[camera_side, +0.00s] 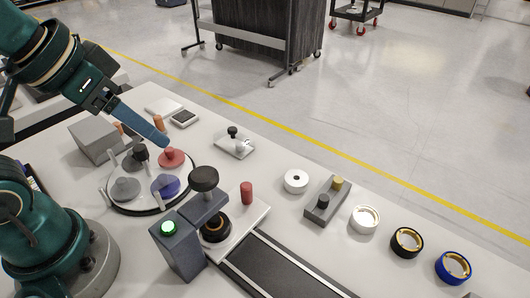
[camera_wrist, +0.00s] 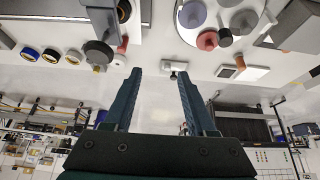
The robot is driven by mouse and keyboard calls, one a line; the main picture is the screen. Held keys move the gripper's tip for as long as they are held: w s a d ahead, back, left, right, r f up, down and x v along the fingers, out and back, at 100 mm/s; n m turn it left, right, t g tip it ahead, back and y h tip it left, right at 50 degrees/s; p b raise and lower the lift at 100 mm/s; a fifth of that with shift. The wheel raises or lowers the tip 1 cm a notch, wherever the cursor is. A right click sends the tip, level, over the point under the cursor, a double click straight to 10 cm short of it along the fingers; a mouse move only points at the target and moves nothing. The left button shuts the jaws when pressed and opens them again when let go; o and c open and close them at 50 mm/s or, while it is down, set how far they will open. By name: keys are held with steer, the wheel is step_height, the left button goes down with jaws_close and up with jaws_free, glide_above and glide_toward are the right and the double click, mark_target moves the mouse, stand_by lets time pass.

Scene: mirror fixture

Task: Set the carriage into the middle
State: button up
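My gripper (camera_side: 161,138) is over the rear of the round turntable (camera_side: 116,203) in the side view, close to the red knobbed disc (camera_side: 172,158). In the wrist view my gripper (camera_wrist: 158,80) has its two fingers wide apart with nothing between them. No part is clearly marked as the carriage. A white plate with a black knob (camera_side: 234,146) lies on the table right of my gripper; it also shows beyond the fingertips in the wrist view (camera_wrist: 175,67). A grey block with a black and a yellow knob (camera_side: 322,206) lies further right.
A press-like fixture with a black knob (camera_side: 204,178) and green button (camera_side: 169,227) stands in front, beside a red peg (camera_side: 246,193). A dark belt (camera_side: 275,270) runs along the front. White (camera_side: 365,220), black (camera_side: 407,242) and blue (camera_side: 453,267) rings lie right.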

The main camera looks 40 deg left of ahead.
steer(key=w+d+g, duration=0.2)
steer(key=w, duration=0.3)
steer(key=m+g, duration=0.2)
steer(key=g, duration=0.1)
glide_above(246, 185)
steer(key=a, duration=0.2)
step_height(246, 185, down, 6)
steer(key=f, duration=0.1)
steer(key=shift+m+g, duration=0.4)
steer(key=shift+m, duration=0.1)
steer(key=f, duration=0.1)
steer(key=d+f, duration=0.2)
steer(key=f, duration=0.1)
steer(key=shift+f, duration=2.35)
jaws_close()
